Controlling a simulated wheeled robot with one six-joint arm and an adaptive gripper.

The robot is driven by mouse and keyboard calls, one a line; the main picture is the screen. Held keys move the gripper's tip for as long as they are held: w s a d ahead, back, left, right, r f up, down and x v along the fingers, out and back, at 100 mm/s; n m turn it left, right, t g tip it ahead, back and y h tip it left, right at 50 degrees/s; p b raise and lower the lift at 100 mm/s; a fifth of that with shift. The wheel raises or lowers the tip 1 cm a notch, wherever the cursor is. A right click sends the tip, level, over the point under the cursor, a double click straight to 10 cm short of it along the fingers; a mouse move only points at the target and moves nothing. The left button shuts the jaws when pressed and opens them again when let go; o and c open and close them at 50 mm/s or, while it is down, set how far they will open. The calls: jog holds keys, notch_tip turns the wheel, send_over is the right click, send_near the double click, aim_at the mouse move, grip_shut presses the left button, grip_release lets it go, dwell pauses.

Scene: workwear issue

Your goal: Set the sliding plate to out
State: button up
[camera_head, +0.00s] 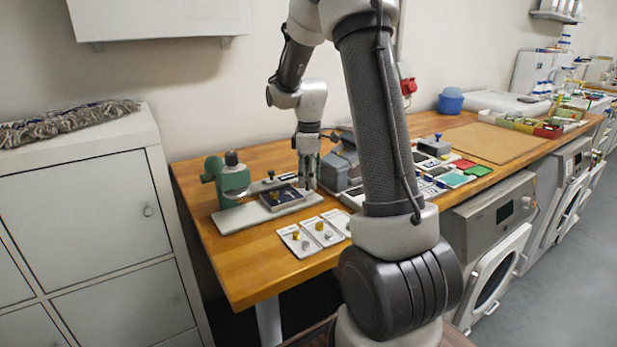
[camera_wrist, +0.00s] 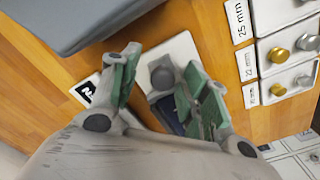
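The sliding plate appears to be the pale plate with a dark blue inset (camera_head: 284,197), lying on a light base (camera_head: 262,213) beside a green bench press (camera_head: 233,178). In the wrist view a white plate (camera_wrist: 184,51) with a round grey knob (camera_wrist: 162,78) and a dark blue part shows between and behind my fingers. My gripper (camera_head: 306,184) points down at the right end of this fixture. In the wrist view my gripper (camera_wrist: 161,62) is open, its green-padded fingers either side of the knob. I cannot tell whether they touch it. The right finger hides part of the plate.
Several white cards with brass and grey pieces (camera_head: 321,231) lie in front of the fixture; labels such as "25 mm" (camera_wrist: 238,22) show in the wrist view. A grey box (camera_head: 338,170) stands close behind my gripper. Bare wood (camera_head: 232,262) lies at the front left.

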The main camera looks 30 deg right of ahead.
notch_tip(320, 180, up, 12)
dwell(0.6)
dwell(0.4)
